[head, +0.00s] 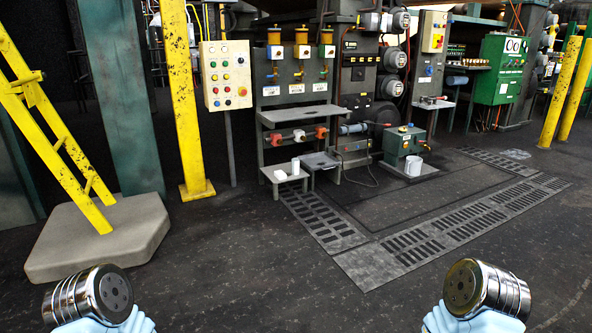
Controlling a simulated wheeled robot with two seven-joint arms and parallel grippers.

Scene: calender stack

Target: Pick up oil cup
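A small white cup-like piece (295,165) stands on a low grey shelf, beside a white block (280,175). A white mug-like container (413,166) stands by the green pump box (397,143). I cannot tell which of these is the oil cup named. Chrome and light blue parts of both my arms show at the bottom edge, far from all of these. No gripper fingers are in view.
Dark floor lies open ahead, with metal floor grates (410,245) at the centre right. A grey side table (320,160) stands low before the panel.

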